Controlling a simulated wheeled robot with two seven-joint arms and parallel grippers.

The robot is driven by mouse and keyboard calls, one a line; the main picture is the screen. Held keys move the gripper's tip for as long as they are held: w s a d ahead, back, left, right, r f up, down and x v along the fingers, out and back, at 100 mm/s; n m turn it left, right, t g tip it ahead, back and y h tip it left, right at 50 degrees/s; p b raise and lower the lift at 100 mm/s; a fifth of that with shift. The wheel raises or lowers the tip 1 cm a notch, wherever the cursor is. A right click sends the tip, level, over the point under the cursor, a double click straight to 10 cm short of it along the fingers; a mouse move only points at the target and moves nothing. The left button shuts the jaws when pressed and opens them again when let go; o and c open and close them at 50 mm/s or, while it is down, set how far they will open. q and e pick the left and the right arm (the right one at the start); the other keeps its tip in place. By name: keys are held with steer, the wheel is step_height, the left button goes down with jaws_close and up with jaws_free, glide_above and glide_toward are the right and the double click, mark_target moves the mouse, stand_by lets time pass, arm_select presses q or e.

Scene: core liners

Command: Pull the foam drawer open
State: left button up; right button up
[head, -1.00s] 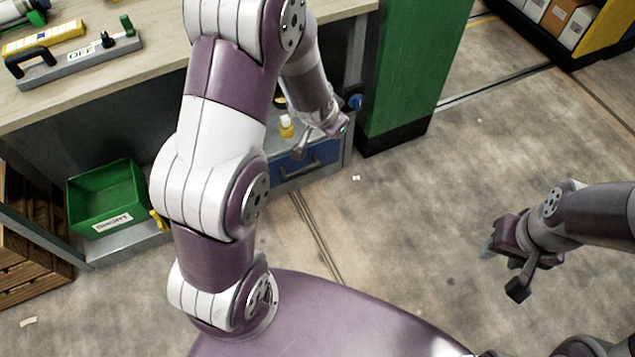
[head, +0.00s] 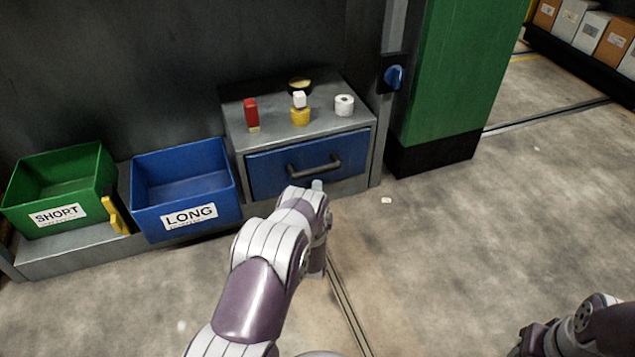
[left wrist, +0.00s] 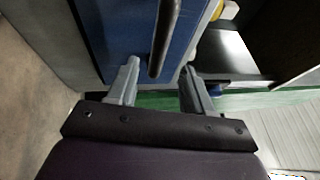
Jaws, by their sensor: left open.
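The foam drawer has a blue front (head: 265,175) with a dark bar handle (head: 314,166). It looks shut, its front about flush with the grey cabinet (head: 240,120). My left gripper (head: 317,185) is just below and in front of the handle, mostly hidden by my own forearm. In the left wrist view my left gripper (left wrist: 160,82) is open, pointing at the blue drawer front (left wrist: 130,35). The handle's end (left wrist: 163,45) lies between the lines of the two fingers, not gripped. My right gripper (head: 530,340) is at the lower right, cut off by the frame edge; its jaws are unclear.
A blue LONG bin (head: 187,180) and a green SHORT bin (head: 62,185) stand left of the cabinet. A red item (head: 251,112), a yellow item (head: 300,117) and a white roll (head: 344,105) are on top. A green column (head: 450,80) stands right.

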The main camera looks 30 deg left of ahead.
mark_target(318, 172)
arm_select(q)
steer(key=b+x, duration=0.1)
steer(key=x, duration=0.1)
steer(key=b+x, duration=0.2)
steer(key=x, duration=0.1)
steer(key=b+x, duration=0.1)
steer(key=x, duration=0.1)
steer(key=shift+w+a+f, duration=0.1)
steer(key=shift+w+f, duration=0.1)
steer(key=shift+f, duration=0.1)
steer(key=shift+w+a+r, duration=0.2)
steer(key=shift+w+r, duration=0.1)
steer(key=shift+w, duration=0.15)
jaws_close()
steer(key=shift+s+d, duration=0.1)
